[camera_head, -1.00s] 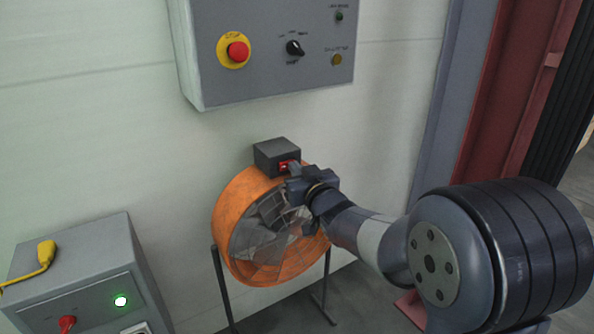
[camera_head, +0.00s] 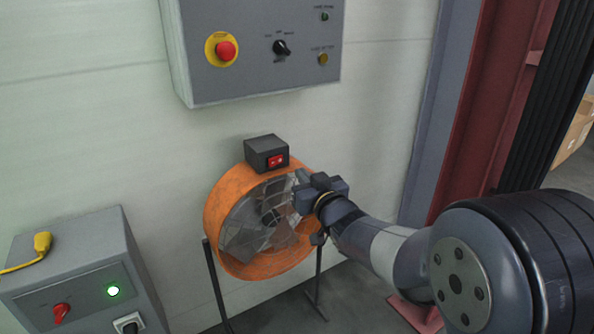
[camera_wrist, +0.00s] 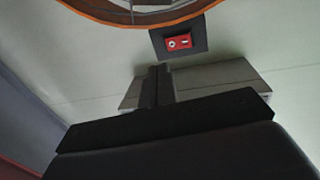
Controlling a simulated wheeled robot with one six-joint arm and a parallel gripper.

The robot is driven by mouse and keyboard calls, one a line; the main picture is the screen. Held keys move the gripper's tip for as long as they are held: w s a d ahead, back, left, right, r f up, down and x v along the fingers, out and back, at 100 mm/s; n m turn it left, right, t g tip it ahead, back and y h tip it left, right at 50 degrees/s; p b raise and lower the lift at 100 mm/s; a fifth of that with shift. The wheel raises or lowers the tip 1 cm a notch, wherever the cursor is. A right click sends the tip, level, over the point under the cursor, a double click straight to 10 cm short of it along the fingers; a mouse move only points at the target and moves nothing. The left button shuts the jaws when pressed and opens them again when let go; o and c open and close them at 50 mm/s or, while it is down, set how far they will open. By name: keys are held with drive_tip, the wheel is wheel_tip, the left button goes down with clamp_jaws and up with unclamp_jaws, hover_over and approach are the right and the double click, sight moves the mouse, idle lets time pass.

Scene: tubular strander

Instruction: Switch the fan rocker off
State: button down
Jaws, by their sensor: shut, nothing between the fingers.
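The fan (camera_head: 222,205) is an orange drum on a dark stand against the wall. Its red rocker (camera_head: 275,160) is on the front of a dark box (camera_head: 262,145) on top of the drum. The rocker also shows in the wrist view (camera_wrist: 179,42), with white marks on its face. My gripper (camera_head: 302,178) is in front of the fan's right side, below and to the right of the rocker. In the wrist view its closed fingers (camera_wrist: 157,72) point toward the box and appear apart from the rocker. Nothing is held.
A grey panel (camera_head: 260,75) with a red emergency button (camera_head: 225,50) hangs on the wall above the fan. A grey cabinet (camera_head: 80,255) with a lit green lamp and red knob stands at lower left. A red column (camera_head: 490,110) is at right.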

drive_tip(key=s+d+p, duration=0.1)
drive_tip(key=s+d, duration=0.3)
drive_tip(key=s, duration=0.1)
drive_tip(key=shift+d, duration=0.35)
